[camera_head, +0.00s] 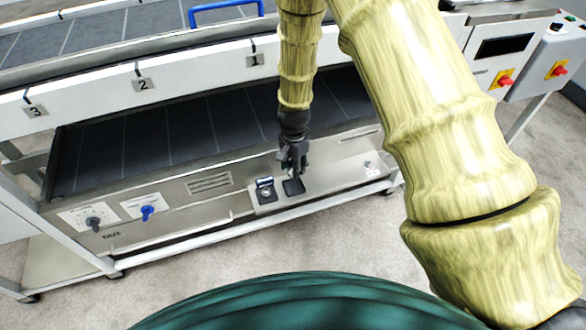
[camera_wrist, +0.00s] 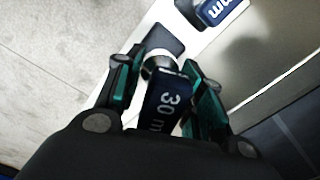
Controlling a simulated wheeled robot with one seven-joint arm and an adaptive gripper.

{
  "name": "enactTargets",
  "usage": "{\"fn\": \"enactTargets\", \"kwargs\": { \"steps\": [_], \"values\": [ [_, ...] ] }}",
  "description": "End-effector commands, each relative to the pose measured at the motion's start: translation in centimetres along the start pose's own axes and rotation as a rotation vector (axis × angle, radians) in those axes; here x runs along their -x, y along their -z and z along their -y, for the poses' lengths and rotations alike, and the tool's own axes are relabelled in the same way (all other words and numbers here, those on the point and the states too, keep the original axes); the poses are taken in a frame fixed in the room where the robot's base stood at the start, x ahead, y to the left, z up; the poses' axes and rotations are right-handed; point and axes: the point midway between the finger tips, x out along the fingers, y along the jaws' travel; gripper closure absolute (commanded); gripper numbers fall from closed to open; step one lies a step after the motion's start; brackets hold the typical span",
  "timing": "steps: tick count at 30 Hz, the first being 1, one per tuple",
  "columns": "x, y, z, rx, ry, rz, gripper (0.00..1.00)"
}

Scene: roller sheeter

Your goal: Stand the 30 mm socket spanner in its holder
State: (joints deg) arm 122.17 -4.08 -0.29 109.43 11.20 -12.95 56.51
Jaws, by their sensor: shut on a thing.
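The 30 mm socket spanner (camera_wrist: 163,105) is between my gripper's fingers, its dark blue face with white "30 mm" lettering toward the wrist camera. Its round metal end shows beyond the fingers, close to a dark square holder (camera_wrist: 166,40). My gripper (camera_wrist: 166,85) is shut on the spanner. In the head view my gripper (camera_head: 293,160) points down just above the dark square holder (camera_head: 293,187) on the machine's low front ledge. Whether the spanner's lower end touches or enters the holder is hidden.
A second blue-labelled piece (camera_head: 265,184) stands on the ledge just left of the dark holder; part of its "mm" label (camera_wrist: 222,10) shows in the wrist view. A grey and a blue knob (camera_head: 148,212) are farther left. The floor in front is clear.

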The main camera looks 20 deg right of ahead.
Motion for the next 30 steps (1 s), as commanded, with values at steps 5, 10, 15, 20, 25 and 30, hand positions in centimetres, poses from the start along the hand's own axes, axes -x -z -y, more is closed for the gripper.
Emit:
{"fn": "enactTargets", "kwargs": {
  "steps": [5,10,15,20,25,30],
  "values": [
    [-0.7,0.0,0.0,-0.002,0.000,0.000,0.92],
    [-2.0,0.1,0.0,-0.001,0.001,0.000,0.92],
    [-3.5,0.1,0.0,-0.002,0.001,0.000,0.92],
    [-4.3,0.1,0.0,-0.001,0.001,0.000,0.92],
    [-4.8,0.1,0.0,0.000,0.002,-0.001,0.92],
    [-4.9,0.1,0.0,0.000,0.001,-0.001,0.92]
  ]
}}
